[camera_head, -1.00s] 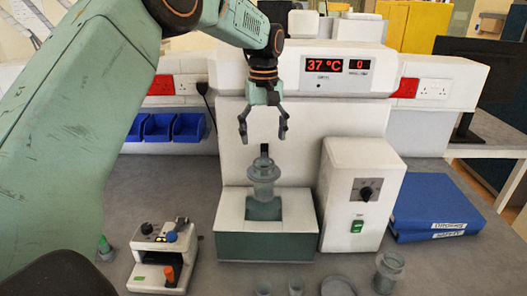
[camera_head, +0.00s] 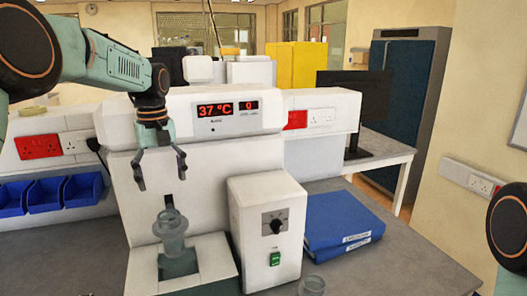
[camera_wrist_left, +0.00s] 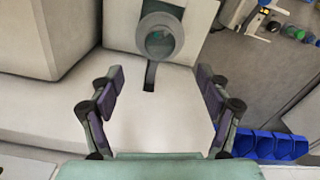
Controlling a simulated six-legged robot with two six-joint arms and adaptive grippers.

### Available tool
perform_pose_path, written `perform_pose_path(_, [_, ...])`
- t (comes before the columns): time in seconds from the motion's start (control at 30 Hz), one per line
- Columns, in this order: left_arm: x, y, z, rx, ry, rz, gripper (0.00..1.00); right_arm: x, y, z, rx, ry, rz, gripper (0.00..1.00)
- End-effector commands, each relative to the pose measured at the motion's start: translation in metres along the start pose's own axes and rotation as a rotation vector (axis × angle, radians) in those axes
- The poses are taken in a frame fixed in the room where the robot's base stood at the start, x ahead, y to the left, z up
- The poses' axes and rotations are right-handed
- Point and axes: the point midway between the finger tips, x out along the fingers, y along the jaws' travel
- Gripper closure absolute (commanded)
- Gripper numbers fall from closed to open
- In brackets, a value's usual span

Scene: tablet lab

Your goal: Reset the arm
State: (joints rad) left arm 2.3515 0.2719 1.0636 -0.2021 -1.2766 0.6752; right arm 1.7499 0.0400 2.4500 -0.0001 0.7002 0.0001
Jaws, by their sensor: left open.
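My left gripper (camera_head: 161,172) is open and empty in the head view. It hangs in front of the white machine with the red 37 °C display (camera_head: 215,109), above a clear glass vessel (camera_head: 171,232). The vessel stands upright in the machine's lower base (camera_head: 211,262). In the left wrist view the open fingers (camera_wrist_left: 158,105) have nothing between them but the white machine face, and the vessel (camera_wrist_left: 159,42) lies beyond the fingertips. Part of my right arm shows at the right edge of the head view; its gripper is out of view.
Blue bins (camera_head: 48,195) hang at the left. A glass jar (camera_head: 311,286) shows at the lower edge.

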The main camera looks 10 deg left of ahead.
Motion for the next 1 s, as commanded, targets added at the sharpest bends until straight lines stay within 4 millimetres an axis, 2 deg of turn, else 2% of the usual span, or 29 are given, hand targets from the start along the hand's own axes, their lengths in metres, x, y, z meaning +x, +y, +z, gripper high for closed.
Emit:
perform_pose_path(0.2, [0.039,-0.001,0.001,0.000,-0.004,-0.003,0.23,0.000,0.000,0.000,0.000,0.000,0.000,0.42])
perform_pose_path(0.53, [0.090,-0.001,0.001,0.000,-0.002,-0.002,0.23,0.000,0.000,0.000,0.000,0.000,0.000,0.42])
perform_pose_path(0.7, [0.102,0.000,0.000,-0.001,-0.001,-0.001,0.23,0.000,0.000,0.000,0.000,0.000,0.000,0.42])
perform_pose_path(1.0, [0.096,0.000,0.001,0.000,0.000,0.000,0.23,0.000,0.000,0.000,0.000,0.000,0.000,0.42])
